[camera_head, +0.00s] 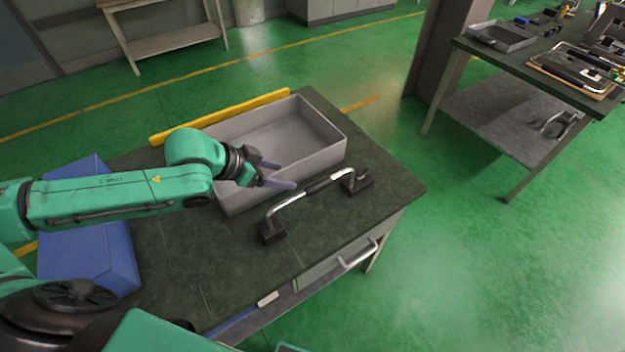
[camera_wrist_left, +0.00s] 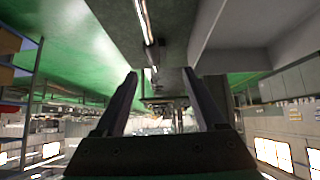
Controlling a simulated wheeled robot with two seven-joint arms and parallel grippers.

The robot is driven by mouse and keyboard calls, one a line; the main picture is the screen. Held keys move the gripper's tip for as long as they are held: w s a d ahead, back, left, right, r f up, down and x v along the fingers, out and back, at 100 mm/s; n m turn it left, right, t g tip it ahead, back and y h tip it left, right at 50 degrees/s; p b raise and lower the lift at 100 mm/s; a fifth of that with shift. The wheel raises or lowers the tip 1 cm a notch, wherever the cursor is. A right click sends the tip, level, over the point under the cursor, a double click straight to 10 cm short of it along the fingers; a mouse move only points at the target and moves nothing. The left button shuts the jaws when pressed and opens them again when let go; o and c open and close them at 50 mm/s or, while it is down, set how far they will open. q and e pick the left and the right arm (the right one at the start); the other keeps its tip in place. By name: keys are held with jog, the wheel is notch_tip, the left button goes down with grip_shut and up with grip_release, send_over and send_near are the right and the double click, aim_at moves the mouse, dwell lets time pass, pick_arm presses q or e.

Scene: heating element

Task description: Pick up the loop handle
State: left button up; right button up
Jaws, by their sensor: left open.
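The loop handle (camera_head: 292,199) is a bent silver bar with a dark middle grip. Its ends rest in two black blocks on the dark worktable (camera_head: 180,255), near the right edge. My left gripper (camera_head: 284,175) is open and empty, above and behind the handle, over the grey bin's front side. In the left wrist view, the open fingers (camera_wrist_left: 159,75) point forward, and the handle (camera_wrist_left: 143,18) shows at the top, beyond the fingertips and not between them. My right gripper is out of view.
A grey open bin (camera_head: 325,153) stands just behind the handle. A blue box (camera_head: 105,250) is on the left of the table. A yellow bar (camera_head: 230,112) lies behind the bin. A second table (camera_head: 540,85) with tools stands at the far right. The table's front area is clear.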

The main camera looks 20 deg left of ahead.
aim_at(312, 185)
pick_arm(q)
jog(key=d, duration=0.1)
jog(key=d+f, duration=0.2)
jog(key=shift+w+d+f, duration=0.1)
jog(key=shift+w+d, duration=0.3)
jog(key=shift+p+x, duration=0.4)
jog(key=shift+x, duration=0.5)
jog(key=w+f, duration=0.1)
jog(key=w+d+f+p, duration=0.1)
jog(key=w+f, duration=0.1)
jog(key=shift+f, duration=0.1)
jog(key=x, duration=0.2)
jog(key=shift+d+f, duration=0.35)
jog(key=shift+w+d+f, duration=0.1)
jog(key=shift+d+f, duration=0.05)
jog(key=shift+f, duration=0.1)
jog(key=shift+w+f, duration=0.1)
grip_shut()
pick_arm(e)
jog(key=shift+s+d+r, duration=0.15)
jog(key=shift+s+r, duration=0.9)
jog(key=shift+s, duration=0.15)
